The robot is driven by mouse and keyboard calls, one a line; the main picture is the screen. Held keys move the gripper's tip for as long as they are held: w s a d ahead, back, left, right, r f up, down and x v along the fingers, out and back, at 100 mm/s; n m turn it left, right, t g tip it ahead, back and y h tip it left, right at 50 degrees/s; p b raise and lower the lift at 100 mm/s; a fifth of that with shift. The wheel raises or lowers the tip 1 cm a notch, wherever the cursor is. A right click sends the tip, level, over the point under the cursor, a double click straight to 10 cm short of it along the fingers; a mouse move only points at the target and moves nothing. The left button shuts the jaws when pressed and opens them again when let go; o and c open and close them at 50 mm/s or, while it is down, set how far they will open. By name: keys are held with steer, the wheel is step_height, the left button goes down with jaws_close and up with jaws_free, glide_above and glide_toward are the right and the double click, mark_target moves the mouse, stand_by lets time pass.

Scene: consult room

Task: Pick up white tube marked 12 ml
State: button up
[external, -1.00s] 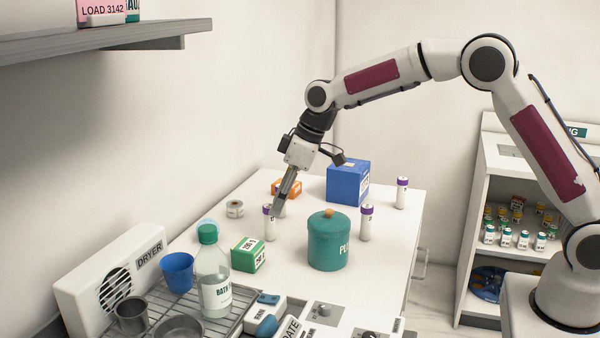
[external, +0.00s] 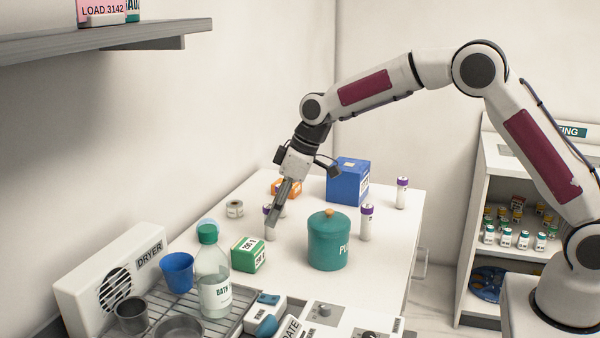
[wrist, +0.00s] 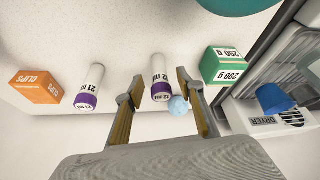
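Several white tubes with purple caps stand upright on the white table. One tube (wrist: 160,74) shows between my fingers in the wrist view; its small label seems to read 12 ml. In the external view this tube (external: 267,228) is partly hidden by my gripper (external: 276,215). In the wrist view my gripper (wrist: 159,82) is open, with a gap on each side of the tube. Another tube (wrist: 92,80), apparently marked 21 ml, stands to the left in that view. Two more tubes stand farther right in the external view, one (external: 366,222) by the canister and one (external: 402,192) near the blue box.
A teal canister (external: 330,245) stands right of my gripper. A green box (external: 248,254), clear bottle (external: 213,285), blue cup (external: 177,272) and dryer (external: 105,285) are toward the front left. An orange box (external: 286,187) and blue box (external: 348,181) stand behind.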

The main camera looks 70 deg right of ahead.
mark_target(265, 236)
steer(key=shift+x, duration=2.35)
steer(key=shift+s+d+f, duration=0.1)
steer(key=shift+s, duration=0.05)
steer(key=c, duration=0.9)
